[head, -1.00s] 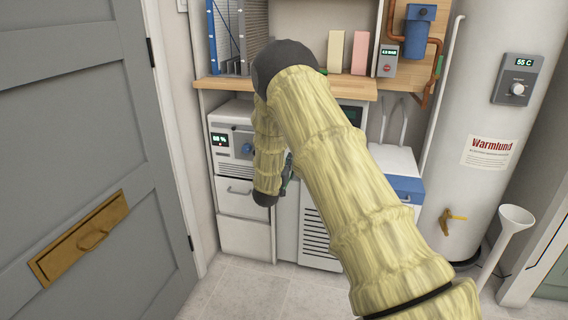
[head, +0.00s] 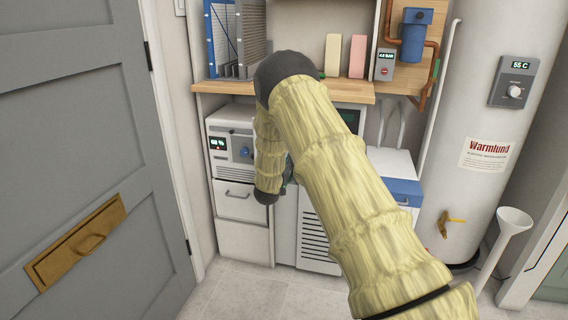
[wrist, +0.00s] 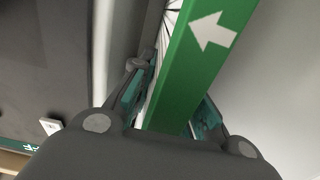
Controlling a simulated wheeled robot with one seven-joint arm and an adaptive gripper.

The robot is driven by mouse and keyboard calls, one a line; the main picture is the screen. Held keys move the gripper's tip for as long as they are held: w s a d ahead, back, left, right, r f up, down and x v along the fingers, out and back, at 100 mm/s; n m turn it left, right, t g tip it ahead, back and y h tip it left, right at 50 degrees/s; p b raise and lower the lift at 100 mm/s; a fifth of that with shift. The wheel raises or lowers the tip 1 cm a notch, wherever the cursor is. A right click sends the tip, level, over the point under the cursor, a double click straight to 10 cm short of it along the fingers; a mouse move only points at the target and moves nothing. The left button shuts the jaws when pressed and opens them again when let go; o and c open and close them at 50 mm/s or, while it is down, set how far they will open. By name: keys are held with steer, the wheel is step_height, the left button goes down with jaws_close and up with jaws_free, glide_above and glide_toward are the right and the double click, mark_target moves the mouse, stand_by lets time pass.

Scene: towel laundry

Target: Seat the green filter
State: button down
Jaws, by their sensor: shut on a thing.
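The green filter (wrist: 197,65) is a long green-framed piece with a white arrow on its face and pale pleats along its left side. It runs from the top of the wrist view down between the fingers of my gripper (wrist: 172,100). The teal finger pads lie on either side of it, and the gripper is shut on it. In the head view my arm hides most of the gripper, and I cannot make out the filter there. The slot for the filter is not clearly visible.
A white unit with a lit display (head: 231,146) stands above drawers (head: 243,222). A wooden shelf (head: 225,87) runs above it. A grey door (head: 75,130) is at left. A white water heater (head: 490,90) and a funnel (head: 514,217) are at right.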

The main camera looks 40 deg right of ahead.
steer(key=x, duration=0.7)
steer(key=shift+b, duration=0.45)
stand_by(1.3)
steer(key=shift+w+d, duration=0.2)
steer(key=shift+w, duration=0.05)
steer(key=c, duration=1.3)
jaws_free()
steer(key=shift+s+a, duration=0.1)
